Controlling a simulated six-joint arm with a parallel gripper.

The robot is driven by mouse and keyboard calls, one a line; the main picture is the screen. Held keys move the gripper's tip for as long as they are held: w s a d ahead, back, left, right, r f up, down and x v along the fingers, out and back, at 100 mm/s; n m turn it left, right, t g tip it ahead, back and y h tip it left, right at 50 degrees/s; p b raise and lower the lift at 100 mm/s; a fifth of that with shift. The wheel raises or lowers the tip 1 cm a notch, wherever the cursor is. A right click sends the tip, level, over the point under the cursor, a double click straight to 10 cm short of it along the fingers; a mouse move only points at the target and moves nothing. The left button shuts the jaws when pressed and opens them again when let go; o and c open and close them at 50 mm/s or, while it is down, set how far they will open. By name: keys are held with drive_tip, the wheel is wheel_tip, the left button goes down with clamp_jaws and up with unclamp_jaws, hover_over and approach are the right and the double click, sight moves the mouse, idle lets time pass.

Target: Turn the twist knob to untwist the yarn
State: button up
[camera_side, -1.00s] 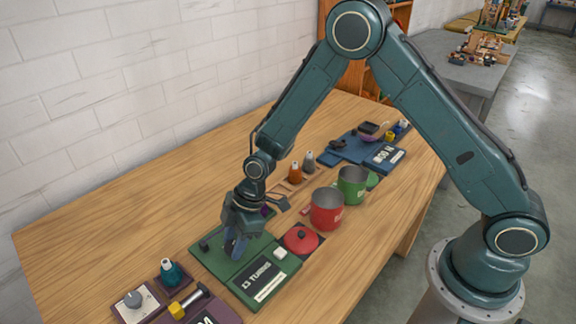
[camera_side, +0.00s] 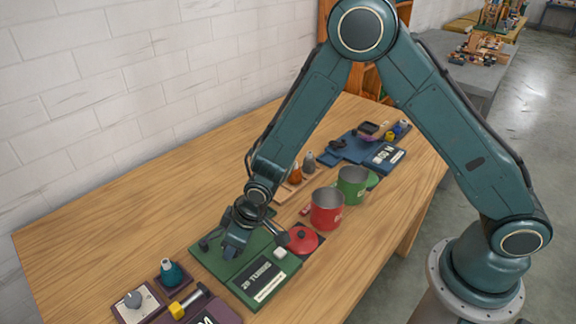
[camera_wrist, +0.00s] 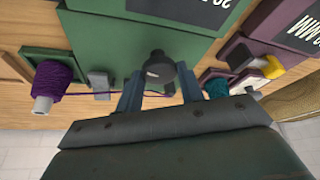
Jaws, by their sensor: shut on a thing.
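The green twisting board (camera_side: 215,262) lies on the table with a black "TURNS" panel (camera_side: 262,280); its number is too small to read surely. My gripper (camera_side: 236,240) is down at this board. In the wrist view, the dark round twist knob (camera_wrist: 160,68) sits between my two blue-grey fingers (camera_wrist: 159,92), which are shut on it. Purple yarn (camera_wrist: 55,80) is wound on a pale cone at the left. A thin purple strand runs from it to the right, past the fingers, partly hidden.
A red lid (camera_side: 303,239), red pot (camera_side: 327,209) and green pot (camera_side: 352,184) stand to the right. A small white block (camera_side: 279,252) is close by. The table's back left is clear.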

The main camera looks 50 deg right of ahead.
drive_tip(key=shift+a+m+h, duration=0.1)
drive_tip(key=shift+m+h, duration=0.4)
drive_tip(key=shift+m, duration=1)
drive_tip(key=shift+t, duration=0.3)
drive_tip(key=o, duration=1)
drive_tip(key=shift+s+r, duration=0.1)
drive_tip(key=v, duration=1.3)
drive_tip(key=shift+r, duration=0.35)
